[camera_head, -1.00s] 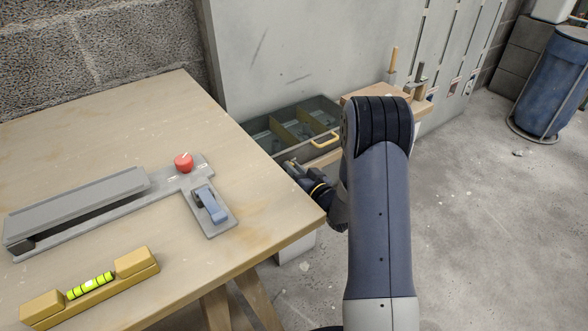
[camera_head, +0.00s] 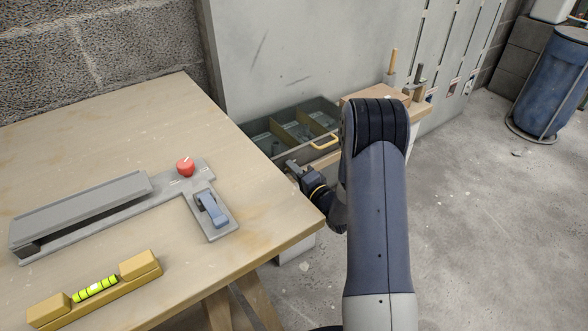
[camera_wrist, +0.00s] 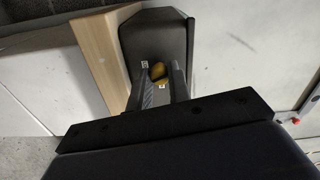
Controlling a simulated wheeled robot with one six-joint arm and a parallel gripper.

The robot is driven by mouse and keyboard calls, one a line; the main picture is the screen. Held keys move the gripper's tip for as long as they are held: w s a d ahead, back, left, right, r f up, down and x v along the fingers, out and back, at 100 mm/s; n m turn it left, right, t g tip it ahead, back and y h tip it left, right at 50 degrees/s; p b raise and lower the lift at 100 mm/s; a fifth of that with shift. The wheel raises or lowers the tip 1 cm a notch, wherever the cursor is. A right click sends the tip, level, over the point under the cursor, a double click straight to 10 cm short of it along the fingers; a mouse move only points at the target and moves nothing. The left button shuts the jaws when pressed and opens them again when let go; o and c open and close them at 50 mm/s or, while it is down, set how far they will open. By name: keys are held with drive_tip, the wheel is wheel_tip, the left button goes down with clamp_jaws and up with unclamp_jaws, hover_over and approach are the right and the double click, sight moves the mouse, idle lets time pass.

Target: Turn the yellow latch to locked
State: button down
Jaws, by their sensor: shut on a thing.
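In the wrist view the yellow latch (camera_wrist: 157,71) sits on a dark panel, between the tips of my gripper (camera_wrist: 160,84). My gripper is shut on it. Small pale marks with symbols lie beside the latch, too small to read. The fingers hide part of the latch, so I cannot tell which way it is turned. In the head view my gripper (camera_head: 292,164) is beyond the right edge of the workbench, in front of the open drawer. The latch cannot be made out there.
A blue barrel (camera_head: 553,85) stands far right on open floor.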

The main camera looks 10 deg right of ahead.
drive_tip(key=m+p, duration=0.1)
drive_tip(key=m, duration=0.3)
drive_tip(key=shift+m, duration=0.4)
idle(0.4)
drive_tip(key=c, duration=1.3)
unclamp_jaws()
drive_tip(key=p+v, duration=0.1)
drive_tip(key=v, duration=1)
drive_tip(key=shift+p, duration=0.35)
drive_tip(key=shift+w+a, duration=0.1)
drive_tip(key=shift+w, duration=0.05)
